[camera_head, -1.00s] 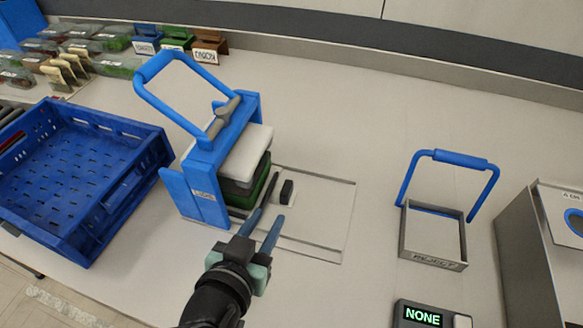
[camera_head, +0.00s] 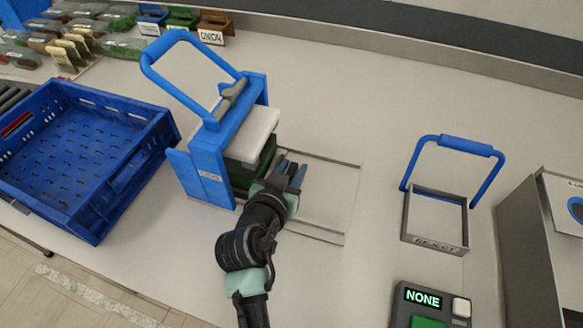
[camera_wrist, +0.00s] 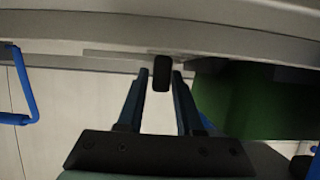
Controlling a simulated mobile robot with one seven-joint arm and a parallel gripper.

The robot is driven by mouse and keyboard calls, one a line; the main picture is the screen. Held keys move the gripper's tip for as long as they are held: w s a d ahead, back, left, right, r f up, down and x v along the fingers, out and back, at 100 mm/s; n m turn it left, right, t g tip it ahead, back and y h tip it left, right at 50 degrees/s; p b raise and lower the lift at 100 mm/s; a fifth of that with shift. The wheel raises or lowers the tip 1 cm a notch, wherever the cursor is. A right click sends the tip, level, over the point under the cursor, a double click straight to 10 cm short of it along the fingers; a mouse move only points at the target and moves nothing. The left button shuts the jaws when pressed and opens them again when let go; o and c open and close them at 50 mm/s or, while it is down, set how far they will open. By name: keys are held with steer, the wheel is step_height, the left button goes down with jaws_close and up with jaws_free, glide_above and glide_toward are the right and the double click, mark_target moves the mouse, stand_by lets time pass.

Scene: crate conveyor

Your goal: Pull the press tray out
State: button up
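The blue press (camera_head: 208,165) stands left of centre in the head view, with its lever loop raised. A white block and a dark green part (camera_head: 258,165) sit within it. Flat pale rails (camera_head: 325,205) extend from its right side. My gripper (camera_head: 296,176) is low over these rails, beside the press. In the wrist view its two fingers (camera_wrist: 160,88) are apart, one on each side of a small dark upright handle (camera_wrist: 161,73). A narrow gap shows at the handle's left; contact on the right is unclear. The tray itself is mostly hidden by the press and my gripper.
A blue crate (camera_head: 160,122) lies left of the press. A grey reject bin (camera_head: 436,245) with a blue handle stands to the right, and a display reading NONE (camera_head: 424,298) is in front of it. The rails' right part is clear.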

steer(key=shift+c, duration=0.3)
jaws_close()
stand_by(1.1)
